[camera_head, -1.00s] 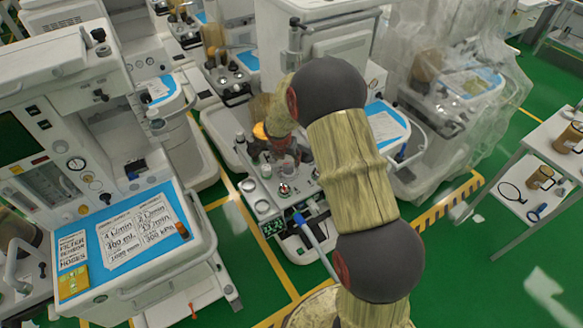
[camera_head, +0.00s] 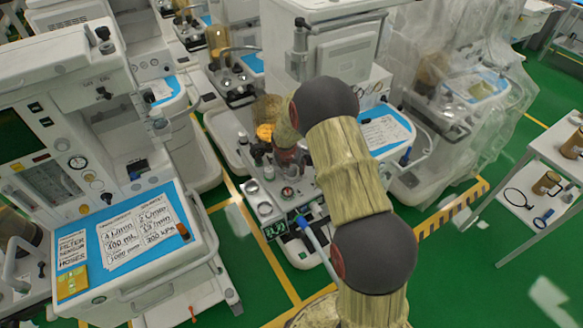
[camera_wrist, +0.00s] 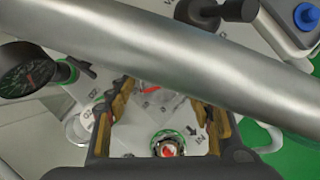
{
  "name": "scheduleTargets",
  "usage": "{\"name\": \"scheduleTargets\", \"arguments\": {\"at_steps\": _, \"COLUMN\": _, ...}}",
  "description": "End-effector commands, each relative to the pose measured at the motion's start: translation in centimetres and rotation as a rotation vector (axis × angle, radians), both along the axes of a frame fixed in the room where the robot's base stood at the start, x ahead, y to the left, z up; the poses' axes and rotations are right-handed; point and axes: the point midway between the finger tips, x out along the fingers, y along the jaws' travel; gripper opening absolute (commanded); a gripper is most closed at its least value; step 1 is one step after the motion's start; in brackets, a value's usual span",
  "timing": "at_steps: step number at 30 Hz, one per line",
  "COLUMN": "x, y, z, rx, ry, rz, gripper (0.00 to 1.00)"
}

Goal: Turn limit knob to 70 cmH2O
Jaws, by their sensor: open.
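A small round knob (camera_wrist: 168,148) with a red and white top and a green ring around it shows low in the wrist view, probably the limit knob. In the head view it appears as a small dial (camera_head: 287,192) on the front deck of the middle cart. My gripper (camera_wrist: 162,98) is open, its two tan-padded fingers on the left and right, and nothing is between the pads. The knob shows between the fingers' bases, apart from both. In the head view my arm partly hides the gripper. The knob's scale cannot be read.
A thick metal tube (camera_wrist: 170,45) crosses the wrist view above the fingers. A black gauge (camera_wrist: 28,70) stands at the left. Another cart (camera_head: 130,235) stands left, a side table (camera_head: 543,150) right.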

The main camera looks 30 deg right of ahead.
Motion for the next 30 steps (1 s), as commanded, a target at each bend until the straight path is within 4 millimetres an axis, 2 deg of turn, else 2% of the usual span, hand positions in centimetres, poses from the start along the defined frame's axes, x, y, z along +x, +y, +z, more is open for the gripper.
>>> {"name": "scheduleTargets", "arguments": {"at_steps": 2, "x": -0.01, "y": 0.01, "z": 0.03, "rx": 0.0, "ry": 0.0, "rz": 0.0, "gripper": 0.52}}
{"name": "scheduleTargets", "arguments": {"at_steps": 5, "x": 0.0, "y": 0.02, "z": 0.04, "rx": 0.0, "ry": 0.0, "rz": 0.0, "gripper": 0.47}}
{"name": "scheduleTargets", "arguments": {"at_steps": 25, "x": 0.0, "y": 0.04, "z": 0.03, "rx": 0.0, "ry": 0.0, "rz": 0.0, "gripper": 0.09}}
{"name": "scheduleTargets", "arguments": {"at_steps": 30, "x": 0.0, "y": 0.05, "z": 0.02, "rx": 0.0, "ry": 0.0, "rz": -0.006, "gripper": 0.09}}
